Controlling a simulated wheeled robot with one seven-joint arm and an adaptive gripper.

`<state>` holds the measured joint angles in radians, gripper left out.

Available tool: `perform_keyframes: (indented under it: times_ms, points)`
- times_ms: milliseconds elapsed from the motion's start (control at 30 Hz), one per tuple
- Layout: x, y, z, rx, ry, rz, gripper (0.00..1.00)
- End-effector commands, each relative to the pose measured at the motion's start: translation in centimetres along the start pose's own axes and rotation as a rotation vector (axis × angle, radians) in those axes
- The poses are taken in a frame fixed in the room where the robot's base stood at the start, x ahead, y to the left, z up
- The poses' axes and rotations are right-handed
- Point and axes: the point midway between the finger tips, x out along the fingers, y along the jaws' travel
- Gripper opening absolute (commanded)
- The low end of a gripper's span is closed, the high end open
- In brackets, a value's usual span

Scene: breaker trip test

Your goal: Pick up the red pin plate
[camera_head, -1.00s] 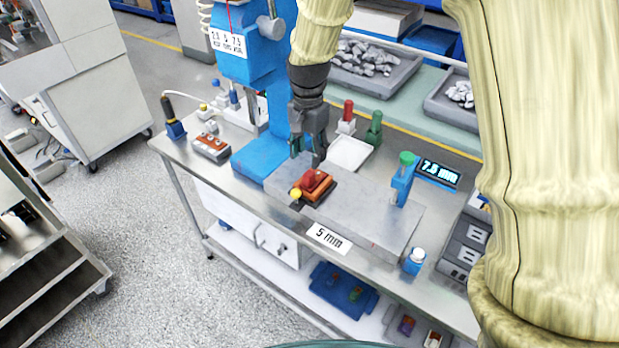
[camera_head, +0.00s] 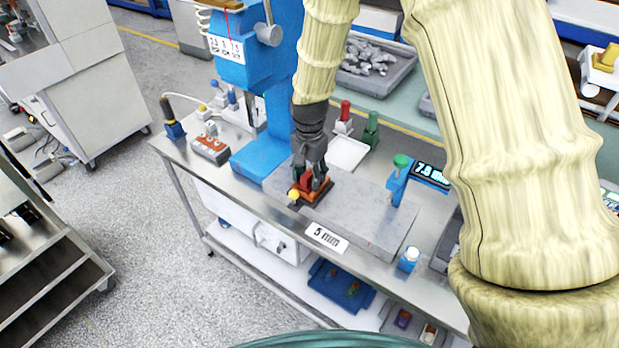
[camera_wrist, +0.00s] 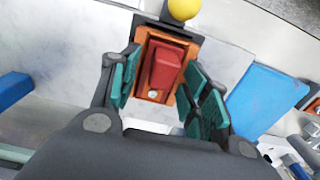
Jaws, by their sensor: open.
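The red pin plate (camera_wrist: 164,68) is a red block on an orange base in a dark holder with a yellow ball at one end. In the wrist view it lies between the two teal-padded fingers of my gripper (camera_wrist: 165,88), which are open with a gap on each side. In the head view my gripper (camera_head: 310,184) points down right over the plate (camera_head: 307,187) and hides part of it. The yellow ball (camera_head: 293,195) shows at its front left.
The holder stands on a grey slab (camera_head: 362,215) on the metal bench. A blue press (camera_head: 240,75) stands at the left. A green-topped blue gauge (camera_head: 399,178) with a display stands to the right. A white tray (camera_head: 348,152) lies behind.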

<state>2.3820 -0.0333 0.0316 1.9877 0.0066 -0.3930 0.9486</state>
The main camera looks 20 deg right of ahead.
Motion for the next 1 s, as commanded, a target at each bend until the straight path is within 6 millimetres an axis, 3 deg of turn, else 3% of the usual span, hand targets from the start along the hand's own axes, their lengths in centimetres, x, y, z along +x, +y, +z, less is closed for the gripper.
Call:
perform_keyframes:
  times_ms: [367,600,1000]
  points:
    - [0.53,0.01,0.04,-0.001,0.0,0.0,0.45]
    - [0.54,0.03,0.05,-0.001,-0.001,0.001,0.01]
    - [0.32,0.03,0.04,0.0,0.0,0.0,0.0]
